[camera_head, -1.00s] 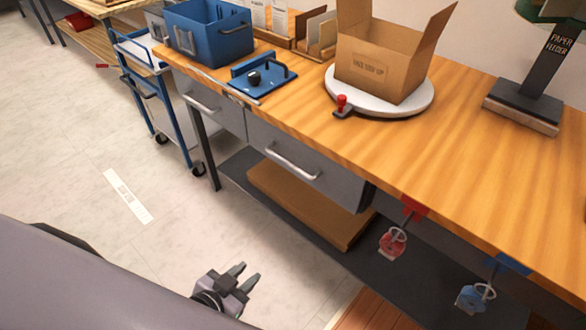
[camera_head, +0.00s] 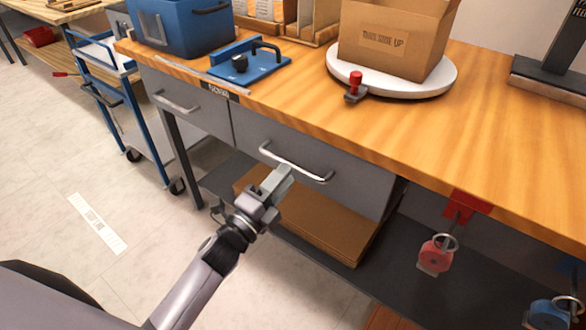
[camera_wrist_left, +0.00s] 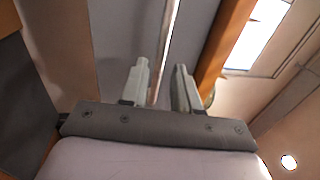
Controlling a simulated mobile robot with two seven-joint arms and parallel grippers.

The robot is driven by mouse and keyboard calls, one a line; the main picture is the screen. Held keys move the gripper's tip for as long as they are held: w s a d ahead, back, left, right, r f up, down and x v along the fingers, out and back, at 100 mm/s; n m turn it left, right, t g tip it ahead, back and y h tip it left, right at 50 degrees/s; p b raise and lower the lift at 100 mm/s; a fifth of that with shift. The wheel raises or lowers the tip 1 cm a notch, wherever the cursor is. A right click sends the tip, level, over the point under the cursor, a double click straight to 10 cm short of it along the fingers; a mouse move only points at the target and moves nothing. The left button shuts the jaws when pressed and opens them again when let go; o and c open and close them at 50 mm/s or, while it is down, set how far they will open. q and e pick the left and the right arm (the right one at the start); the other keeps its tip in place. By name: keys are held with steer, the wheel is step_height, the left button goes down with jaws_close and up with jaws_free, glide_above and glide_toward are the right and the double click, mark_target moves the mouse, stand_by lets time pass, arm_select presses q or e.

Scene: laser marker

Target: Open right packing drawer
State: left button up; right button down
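The right packing drawer (camera_head: 320,180) is a grey front under the wooden bench top, and it looks closed. Its silver bar handle (camera_head: 295,163) runs across the upper part of the front. My left gripper (camera_head: 281,178) is just below and in front of the handle's left half. In the left wrist view my left gripper (camera_wrist_left: 161,82) has its fingers apart, with the handle bar (camera_wrist_left: 167,45) lined up in the gap between them. I cannot tell whether the fingertips reach around the bar. My right gripper is not in view.
The left drawer (camera_head: 190,108) is closed beside it. A lower shelf (camera_head: 285,245) holds flat cardboard (camera_head: 330,228). A red tag reel (camera_head: 436,254) hangs from the bench edge at right. A blue cart (camera_head: 120,105) stands at left. On top are a turntable (camera_head: 420,88) and an open box (camera_head: 395,45).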

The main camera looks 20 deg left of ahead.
arm_select(q)
steer(key=shift+x, duration=2.05)
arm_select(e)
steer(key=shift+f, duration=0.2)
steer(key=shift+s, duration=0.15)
arm_select(q)
jaws_close()
steer(key=shift+s+a, duration=0.1)
steer(key=shift+s, duration=0.05)
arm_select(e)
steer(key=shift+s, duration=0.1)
